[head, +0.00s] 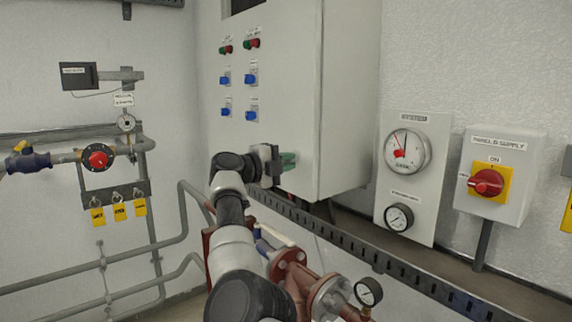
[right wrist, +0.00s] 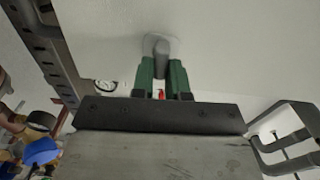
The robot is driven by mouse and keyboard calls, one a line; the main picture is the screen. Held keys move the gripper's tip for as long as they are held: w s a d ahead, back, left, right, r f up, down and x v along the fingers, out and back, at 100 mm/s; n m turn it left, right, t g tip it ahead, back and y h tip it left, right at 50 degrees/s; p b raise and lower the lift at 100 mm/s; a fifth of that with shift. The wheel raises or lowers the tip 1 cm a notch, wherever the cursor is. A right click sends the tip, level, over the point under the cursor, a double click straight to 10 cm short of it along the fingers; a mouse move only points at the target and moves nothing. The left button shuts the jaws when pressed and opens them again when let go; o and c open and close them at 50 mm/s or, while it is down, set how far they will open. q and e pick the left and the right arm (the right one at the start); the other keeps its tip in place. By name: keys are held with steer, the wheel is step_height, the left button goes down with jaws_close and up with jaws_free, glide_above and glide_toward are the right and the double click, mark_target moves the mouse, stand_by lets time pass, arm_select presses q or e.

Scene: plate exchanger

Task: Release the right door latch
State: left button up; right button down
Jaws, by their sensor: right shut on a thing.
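The latch (right wrist: 160,50) is a grey knob with a round base on a pale panel in the right wrist view. My right gripper (right wrist: 161,75) has its two green fingers on either side of the knob, shut on it. In the head view my right gripper (head: 288,161) is at the lower right part of the door of the white cabinet (head: 290,60). The latch is hidden behind the gripper there. My left gripper is not in view.
Below the cabinet runs a dark slotted rail (head: 350,236), with red flanged piping (head: 290,270) and a small gauge (head: 368,291) under it. A gauge panel (head: 411,180) and a red rotary switch (head: 486,183) are on the right wall. Grey pipes line the left wall.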

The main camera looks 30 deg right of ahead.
steer(key=shift+f+m, duration=0.1)
steer(key=shift+m, duration=0.4)
steer(key=c, duration=1.1)
jaws_free()
steer(key=shift+a+b, duration=0.3)
steer(key=shift+a, duration=0.05)
steer(key=a+b, duration=0.1)
steer(key=a, duration=0.2)
steer(key=a+b, duration=0.1)
steer(key=a, duration=0.2)
steer(key=a+b, duration=0.1)
steer(key=a, duration=0.3)
steer(key=shift+s, duration=0.4)
